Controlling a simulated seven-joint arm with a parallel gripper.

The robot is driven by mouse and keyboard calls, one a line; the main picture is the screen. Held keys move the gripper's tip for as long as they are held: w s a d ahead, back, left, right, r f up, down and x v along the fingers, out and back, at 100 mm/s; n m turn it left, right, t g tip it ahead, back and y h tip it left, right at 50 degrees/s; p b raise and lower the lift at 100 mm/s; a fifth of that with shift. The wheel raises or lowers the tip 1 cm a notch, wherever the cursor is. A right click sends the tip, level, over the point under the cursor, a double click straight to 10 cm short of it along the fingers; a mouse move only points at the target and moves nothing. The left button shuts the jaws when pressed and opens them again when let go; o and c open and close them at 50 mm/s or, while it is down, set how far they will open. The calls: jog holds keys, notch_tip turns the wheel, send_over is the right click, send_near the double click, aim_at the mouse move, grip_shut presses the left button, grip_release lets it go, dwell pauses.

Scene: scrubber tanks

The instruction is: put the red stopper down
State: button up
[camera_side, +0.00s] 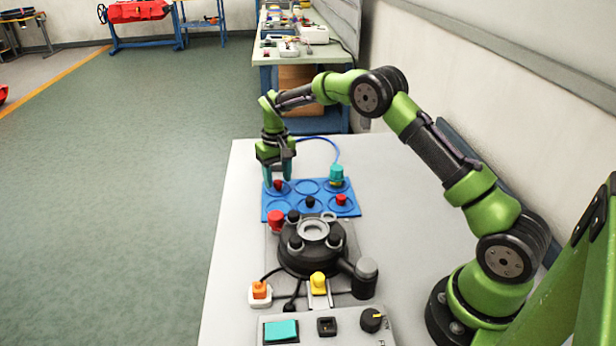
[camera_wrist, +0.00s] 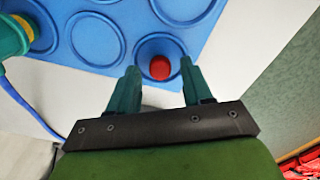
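A red stopper (camera_side: 279,184) stands in the far-left ring of the blue tray (camera_side: 270,210). It also shows in the wrist view (camera_wrist: 160,68), inside a ring of the tray (camera_wrist: 118,22). My gripper (camera_side: 279,178) is at that ring, fingers pointing down. In the wrist view my gripper (camera_wrist: 161,68) has its teal fingers apart, with the stopper seen between them and a gap on both sides. Another red stopper (camera_side: 341,198) sits in the near-right ring.
A black stopper (camera_side: 310,202) and a teal plug (camera_side: 336,176) with a blue cable are also on the tray. A black round tank unit (camera_side: 312,252) with a red knob (camera_side: 276,221) stands just in front. The white table (camera_side: 400,190) is bare right of the tray.

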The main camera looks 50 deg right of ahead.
aim_at(278, 182)
jog(key=s+a+r+t, duration=0.1)
jog(key=s+r, duration=0.2)
jog(key=r, duration=0.7)
jog(key=s+a+r+t, duration=0.1)
jog(key=s+r, duration=0.1)
jog(key=r, duration=0.8)
jog(key=s+a+r+t+y, duration=0.1)
jog(key=s+a+r, duration=0.15)
jog(key=s, duration=0.25)
jog(key=s+a+r+t, duration=0.1)
jog(key=s+r, duration=0.2)
jog(key=s, duration=0.2)
jog(key=s+a+f+t, duration=0.1)
jog(key=s+a+f, duration=0.1)
jog(key=s, duration=0.6)
jog(key=s+a+f+t+y, duration=0.1)
jog(key=s+a+t, duration=0.1)
jog(key=s, duration=0.7)
jog(key=shift+a+f+m, duration=0.25)
jog(key=shift+f+m, duration=0.05)
jog(key=shift+f, duration=0.05)
